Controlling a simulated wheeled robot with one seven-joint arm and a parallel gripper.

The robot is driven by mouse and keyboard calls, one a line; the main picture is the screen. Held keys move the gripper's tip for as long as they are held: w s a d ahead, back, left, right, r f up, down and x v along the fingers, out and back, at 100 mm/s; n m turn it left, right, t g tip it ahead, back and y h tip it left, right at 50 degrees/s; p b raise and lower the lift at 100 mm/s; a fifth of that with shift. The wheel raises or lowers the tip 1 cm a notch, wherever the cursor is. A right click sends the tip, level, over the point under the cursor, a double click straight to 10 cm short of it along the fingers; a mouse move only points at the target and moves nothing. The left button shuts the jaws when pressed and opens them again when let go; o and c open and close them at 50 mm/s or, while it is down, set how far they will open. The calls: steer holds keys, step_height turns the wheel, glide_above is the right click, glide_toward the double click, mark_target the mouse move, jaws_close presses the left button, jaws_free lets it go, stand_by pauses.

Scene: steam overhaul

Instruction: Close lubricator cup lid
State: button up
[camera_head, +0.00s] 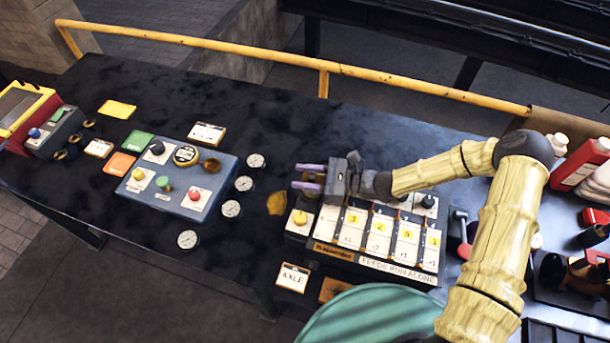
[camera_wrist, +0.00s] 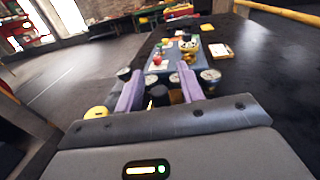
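A lubricator box (camera_head: 402,262) with several numbered white cards sits on the dark bench in the head view. A black round cap (camera_head: 428,201) stands at its far right, and a yellow knob (camera_head: 300,217) at its left end. My gripper (camera_head: 309,178) is over the box's far left corner, its two purple fingers apart and pointing left. In the wrist view, dark round cup-like parts (camera_wrist: 160,95) show between and just beyond the fingertips; I cannot tell whether they touch. Which part is the cup lid, and whether it is open, I cannot tell; my gripper and arm hide part of the box.
A blue-grey control panel (camera_head: 225,180) with coloured knobs lies to the left, with several round gauges (camera_head: 231,209) between it and the box. Red and white bottles (camera_head: 582,165) stand at the right. A yellow rail (camera_head: 230,47) runs behind the bench. Bare bench lies beyond the gripper.

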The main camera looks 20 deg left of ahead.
mark_target(315, 178)
steer(key=b+v, duration=0.2)
steer(key=v, duration=0.4)
steer(key=shift+w+d+f+b, duration=0.1)
steer(key=shift+w+d+b, duration=0.1)
steer(key=shift+d+b, duration=0.2)
steer(key=shift+d, duration=0.3)
step_height(315, 178, up, 10)
steer(key=p, duration=1)
